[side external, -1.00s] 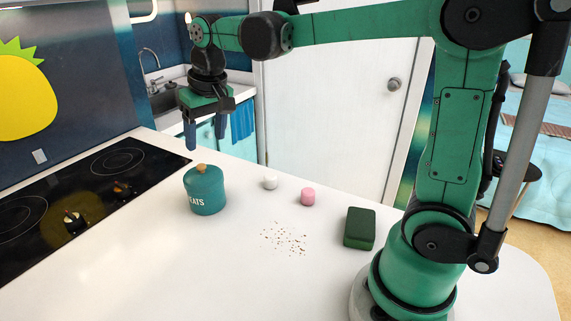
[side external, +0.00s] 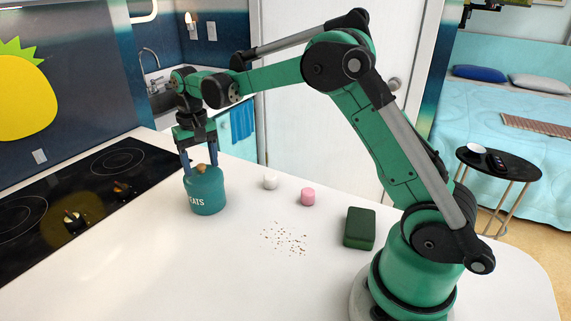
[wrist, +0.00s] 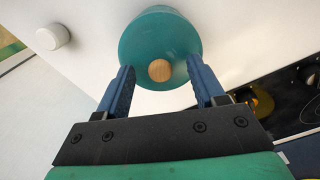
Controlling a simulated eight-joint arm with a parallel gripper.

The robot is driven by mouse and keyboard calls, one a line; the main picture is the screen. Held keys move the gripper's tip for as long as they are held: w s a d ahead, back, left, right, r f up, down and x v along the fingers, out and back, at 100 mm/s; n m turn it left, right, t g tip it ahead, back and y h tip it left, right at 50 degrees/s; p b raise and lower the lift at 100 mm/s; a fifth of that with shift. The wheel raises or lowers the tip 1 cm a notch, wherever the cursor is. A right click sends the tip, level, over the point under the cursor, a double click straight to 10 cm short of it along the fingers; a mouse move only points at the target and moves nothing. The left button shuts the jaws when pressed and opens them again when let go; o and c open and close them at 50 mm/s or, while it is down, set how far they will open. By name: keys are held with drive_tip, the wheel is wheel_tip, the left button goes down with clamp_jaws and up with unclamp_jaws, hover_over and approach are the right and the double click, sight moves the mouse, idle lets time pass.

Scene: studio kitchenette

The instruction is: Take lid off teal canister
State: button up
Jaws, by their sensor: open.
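The teal canister (side external: 207,199) stands upright on the white counter, with pale lettering on its side. Its teal lid (side external: 206,176) is on, with a small round wooden knob (wrist: 159,70) on top. My gripper (side external: 200,170) points down over the lid, its blue fingers open. In the wrist view the two fingers (wrist: 162,80) are on either side of the knob, with a gap between each finger and the knob. I cannot tell whether the fingertips touch the lid.
A white marshmallow-like piece (side external: 270,181) and a pink one (side external: 308,196) stand right of the canister. Brown crumbs (side external: 285,240) and a dark green block (side external: 360,228) lie farther right. A black cooktop (side external: 70,205) is at left. The front counter is clear.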

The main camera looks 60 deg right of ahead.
drive_tip(key=shift+f, duration=0.1)
clamp_jaws()
idle(0.3)
